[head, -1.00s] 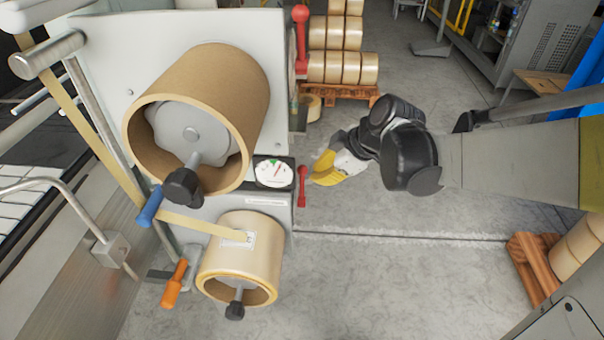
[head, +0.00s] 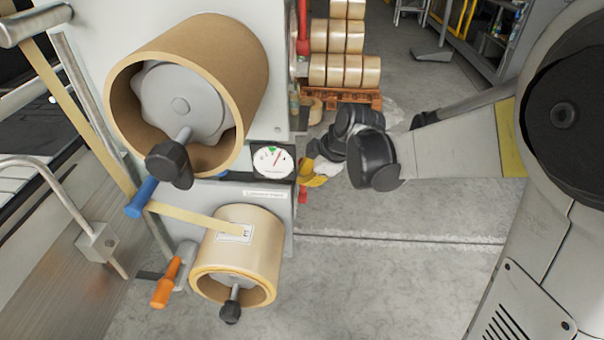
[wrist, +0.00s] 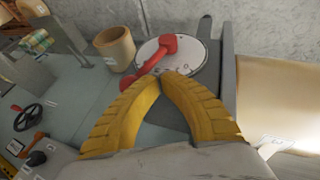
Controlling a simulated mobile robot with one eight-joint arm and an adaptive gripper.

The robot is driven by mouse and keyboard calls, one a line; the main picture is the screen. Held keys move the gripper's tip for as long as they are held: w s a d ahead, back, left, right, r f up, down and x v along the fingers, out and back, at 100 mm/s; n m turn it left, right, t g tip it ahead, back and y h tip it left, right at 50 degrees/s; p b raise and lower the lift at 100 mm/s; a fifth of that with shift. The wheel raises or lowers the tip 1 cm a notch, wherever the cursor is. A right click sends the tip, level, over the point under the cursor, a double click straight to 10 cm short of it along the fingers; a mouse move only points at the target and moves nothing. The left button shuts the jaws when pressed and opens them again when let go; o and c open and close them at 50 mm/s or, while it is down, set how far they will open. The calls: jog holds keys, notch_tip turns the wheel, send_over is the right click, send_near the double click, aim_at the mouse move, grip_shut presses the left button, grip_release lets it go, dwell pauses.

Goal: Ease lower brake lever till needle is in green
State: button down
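The gauge (head: 273,161) has a white dial with a small green mark at the top. Its thin needle seems to lean right of the green, but it is too small to be sure. In the wrist view the red lever (wrist: 155,57) lies just beyond my fingertips, across a pale round plate. My gripper (wrist: 163,77) has yellow fingers whose tips come together, with nothing seen between them. Contact with the lever cannot be told.
The red upper lever (head: 303,30) stands on the machine's right edge. A large cardboard-cored roll (head: 235,75) and a smaller tape roll (head: 255,262) project from the panel. A pallet (head: 345,97) of rolls stands behind. The floor (head: 370,285) right of the machine is clear.

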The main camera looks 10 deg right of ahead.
jog(key=shift+w, duration=0.35)
jog(key=shift+w, duration=0.1)
jog(key=shift+w+d, duration=0.1)
jog(key=shift+w, duration=0.05)
jog(key=shift+w+d+f, duration=0.1)
jog(key=shift+w+f, duration=0.05)
jog(key=shift+w, duration=0.3)
jog(key=shift+s, duration=0.1)
jog(key=shift+g+p, duration=0.3)
